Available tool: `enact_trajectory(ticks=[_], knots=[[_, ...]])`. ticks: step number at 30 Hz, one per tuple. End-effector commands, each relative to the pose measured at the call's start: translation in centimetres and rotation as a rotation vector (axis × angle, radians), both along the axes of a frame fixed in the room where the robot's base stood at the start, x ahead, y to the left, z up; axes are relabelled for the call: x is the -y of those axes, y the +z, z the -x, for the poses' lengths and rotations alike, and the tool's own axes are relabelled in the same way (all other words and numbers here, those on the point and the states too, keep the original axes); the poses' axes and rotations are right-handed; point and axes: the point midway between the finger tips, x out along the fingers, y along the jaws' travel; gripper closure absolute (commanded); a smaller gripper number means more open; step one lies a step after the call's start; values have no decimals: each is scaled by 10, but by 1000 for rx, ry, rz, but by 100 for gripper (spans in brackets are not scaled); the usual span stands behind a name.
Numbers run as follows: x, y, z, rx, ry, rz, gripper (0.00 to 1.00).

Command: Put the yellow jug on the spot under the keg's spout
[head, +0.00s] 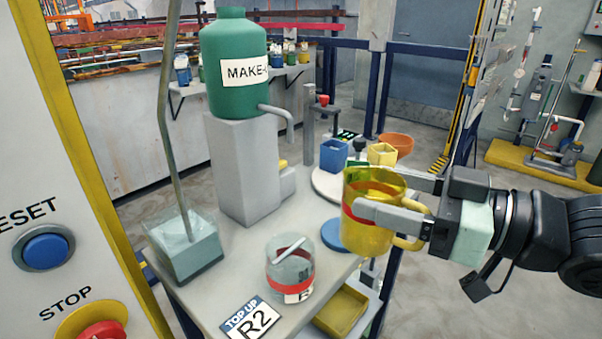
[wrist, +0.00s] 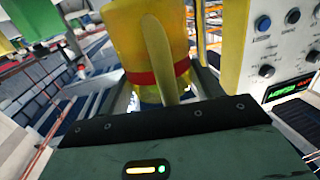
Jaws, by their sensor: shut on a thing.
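The yellow jug (head: 372,232), see-through with a red band, is upright between the fingers of my gripper (head: 374,200). My gripper is shut on it, and the jug's handle points toward the wrist. The jug also fills the upper middle of the wrist view (wrist: 150,50). In the head view it appears in front of the table's right side, and its base hides part of a blue round spot (head: 332,236). The green keg (head: 234,70) stands on a grey block at the left, with its grey spout (head: 284,116) bending down on its right.
A clear beaker with a red band (head: 290,276) and a "TOP UP R2" card (head: 250,318) stand at the table's front. A clear square tank (head: 186,250) is at left. A white round tray (head: 328,184) holds coloured cups behind the jug.

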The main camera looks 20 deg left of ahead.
Motion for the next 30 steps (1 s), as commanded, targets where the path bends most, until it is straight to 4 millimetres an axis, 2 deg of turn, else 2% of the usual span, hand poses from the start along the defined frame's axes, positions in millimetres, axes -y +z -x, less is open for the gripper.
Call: enact_trajectory(ticks=[1, 13, 18, 27, 30], knots=[[-3, 8, -1, -6, 2, 1, 58], [-19, 5, -6, -2, -5, 7, 58], [-63, 0, -24, 5, -2, 3, 58], [-124, 0, -49, 4, -4, 3, 58], [-123, -19, -49, -1, -6, 8, 58]])
